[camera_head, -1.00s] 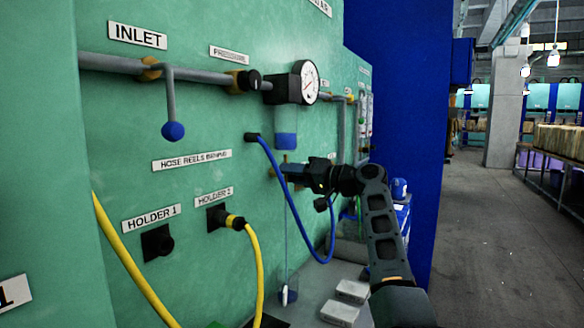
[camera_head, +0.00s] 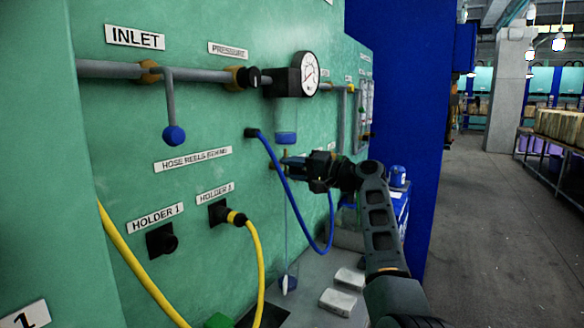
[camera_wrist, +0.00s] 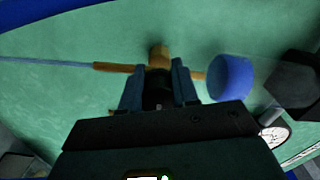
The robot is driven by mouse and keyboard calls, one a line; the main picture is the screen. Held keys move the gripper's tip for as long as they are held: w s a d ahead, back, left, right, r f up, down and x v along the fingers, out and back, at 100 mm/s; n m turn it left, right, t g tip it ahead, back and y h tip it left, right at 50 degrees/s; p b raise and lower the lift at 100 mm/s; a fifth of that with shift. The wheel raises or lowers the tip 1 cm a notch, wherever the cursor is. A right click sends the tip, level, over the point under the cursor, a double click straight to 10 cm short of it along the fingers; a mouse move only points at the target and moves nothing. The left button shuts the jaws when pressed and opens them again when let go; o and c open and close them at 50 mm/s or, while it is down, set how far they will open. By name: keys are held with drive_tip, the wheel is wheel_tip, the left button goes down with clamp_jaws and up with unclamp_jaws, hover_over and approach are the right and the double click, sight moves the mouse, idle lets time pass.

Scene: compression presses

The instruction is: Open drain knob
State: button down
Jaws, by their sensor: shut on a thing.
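The drain knob (camera_wrist: 157,93) shows as a dark round part between my fingers in the wrist view, with a brass fitting (camera_wrist: 159,55) just beyond it. My gripper (camera_wrist: 158,88) is shut on it, one finger on each side. In the head view my gripper (camera_head: 284,161) reaches the green panel below the pressure gauge (camera_head: 305,73) and the clear bowl with a blue base (camera_head: 286,137). My gripper hides the knob there. A brass tube (camera_wrist: 112,67) runs left from the fitting into a thin line.
The blue base (camera_wrist: 230,78) is close right of my fingers in the wrist view. A blue hose (camera_head: 277,175) loops down beside my gripper. A small cup (camera_head: 288,283) stands below. Pale blocks (camera_head: 340,302) lie on the ledge. The aisle at right is open.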

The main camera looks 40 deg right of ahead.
drive_tip(key=shift+d+r, duration=0.15)
drive_tip(key=shift+r, duration=0.1)
drive_tip(key=c, duration=1.2)
unclamp_jaws()
drive_tip(key=o, duration=0.4)
drive_tip(key=shift+f, duration=0.2)
drive_tip(key=shift+c, duration=0.2)
drive_tip(key=b+v, duration=0.1)
drive_tip(key=v, duration=0.6)
drive_tip(key=shift+s+b, duration=0.35)
drive_tip(key=shift+d, duration=0.1)
